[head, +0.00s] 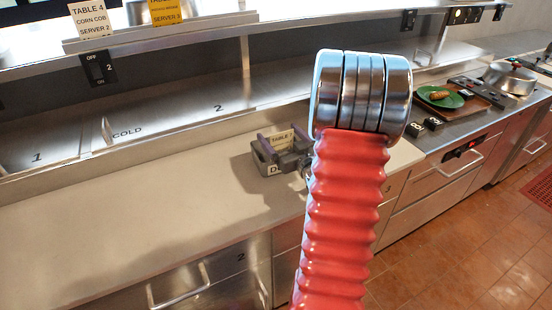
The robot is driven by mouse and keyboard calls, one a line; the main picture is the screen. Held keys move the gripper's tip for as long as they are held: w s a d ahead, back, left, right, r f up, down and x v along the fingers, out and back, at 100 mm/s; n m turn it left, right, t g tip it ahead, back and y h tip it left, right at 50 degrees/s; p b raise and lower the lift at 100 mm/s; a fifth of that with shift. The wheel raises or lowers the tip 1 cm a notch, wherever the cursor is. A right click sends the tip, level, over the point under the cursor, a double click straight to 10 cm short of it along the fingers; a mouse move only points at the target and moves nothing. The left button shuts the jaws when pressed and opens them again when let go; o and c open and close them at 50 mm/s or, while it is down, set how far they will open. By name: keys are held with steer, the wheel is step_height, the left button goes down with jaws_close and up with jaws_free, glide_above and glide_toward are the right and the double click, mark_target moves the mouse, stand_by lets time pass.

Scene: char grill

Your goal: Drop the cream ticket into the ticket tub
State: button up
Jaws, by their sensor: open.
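I cannot tell whether the ticket touches a finger or the tub floor. Another cream ticket (92,20), reading "TABLE 4 CORN COB SERVER 2", stands on the upper shelf at the left.
A yellow ticket (166,11) stands beside the shelf's cream one. The pale counter (130,215) left of the tub is clear. A shelf post (245,55) rises behind the tub. At the right are a green plate (440,99) with food and a steel pot (510,78).

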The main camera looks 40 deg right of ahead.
steer(key=v, duration=1.1)
steer(key=shift+w+a, duration=0.1)
stand_by(1.5)
steer(key=w+a+g, duration=0.1)
steer(key=w, duration=0.1)
steer(key=w+a+r+n+g, duration=0.1)
steer(key=w, duration=0.1)
steer(key=w+a+r+g, duration=0.1)
steer(key=w, duration=0.1)
steer(key=shift+a, duration=0.35)
steer(key=a+r+g, duration=0.3)
steer(key=a, duration=0.6)
steer(key=s+a+n+g+y, duration=0.1)
steer(key=s+a, duration=0.3)
steer(key=a, duration=0.4)
steer(key=s+a+r+g+y, duration=0.1)
steer(key=s+a+g+y, duration=0.1)
steer(key=s+a, duration=0.3)
steer(key=s+a+r+n+g+y, duration=0.1)
steer(key=s+a, duration=0.4)
steer(key=a, duration=0.6)
steer(key=shift+s+a+n+g+y, duration=0.3)
steer(key=shift+g+y, duration=0.3)
steer(key=shift+g, duration=0.2)
steer(key=shift+d+r, duration=0.1)
steer(key=shift+r, duration=0.05)
